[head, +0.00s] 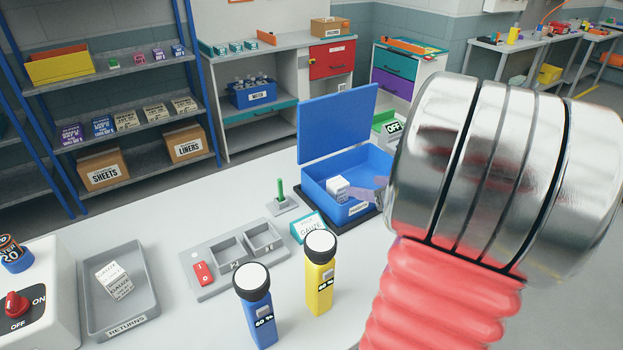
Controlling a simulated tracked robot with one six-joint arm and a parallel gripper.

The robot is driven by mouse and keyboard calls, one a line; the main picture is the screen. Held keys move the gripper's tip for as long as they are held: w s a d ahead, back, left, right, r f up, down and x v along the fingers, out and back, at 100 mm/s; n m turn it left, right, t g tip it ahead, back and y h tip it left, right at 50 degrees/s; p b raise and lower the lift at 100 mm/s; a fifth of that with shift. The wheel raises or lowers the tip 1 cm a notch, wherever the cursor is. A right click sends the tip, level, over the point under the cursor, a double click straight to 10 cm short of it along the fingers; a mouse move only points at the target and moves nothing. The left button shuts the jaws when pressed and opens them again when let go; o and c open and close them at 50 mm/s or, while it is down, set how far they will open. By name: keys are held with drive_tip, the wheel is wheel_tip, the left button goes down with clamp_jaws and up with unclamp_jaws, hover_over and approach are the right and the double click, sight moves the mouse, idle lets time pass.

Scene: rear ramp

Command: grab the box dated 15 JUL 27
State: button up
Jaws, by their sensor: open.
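A small white box (338,189) with print sits inside the open blue bin (352,213), whose lid stands up at the back. Another white box with print (114,281) is in the grey returns tray (143,314) at the left. The dates on both are too small to read. My gripper (372,190) shows only in part at the right of the blue bin, beside the white box there. Its pale purple fingers are open; the rest is hidden behind my arm. I cannot tell whether they touch the box.
A card reading gauze (309,228) stands in front of the bin. A blue flashlight (257,310) and a yellow flashlight (320,275) stand upright at the front. A grey sectioned tray (232,260) and a green peg (281,193) are left of the bin. Shelves stand behind.

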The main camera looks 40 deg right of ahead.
sight(342, 185)
drive_tip(key=shift+s+f+n, duration=0.1)
drive_tip(key=shift+f+n, duration=0.1)
drive_tip(key=shift+n, duration=0.1)
drive_tip(key=shift+x, duration=4.35)
drive_tip(key=shift+a, duration=0.15)
drive_tip(key=shift+a+x, duration=0.15)
drive_tip(key=shift+x, duration=1.15)
drive_tip(key=shift+a+x, duration=0.15)
drive_tip(key=shift+x, duration=1.15)
drive_tip(key=shift+d, duration=0.15)
drive_tip(key=shift+c, duration=0.4)
drive_tip(key=c, duration=1.1)
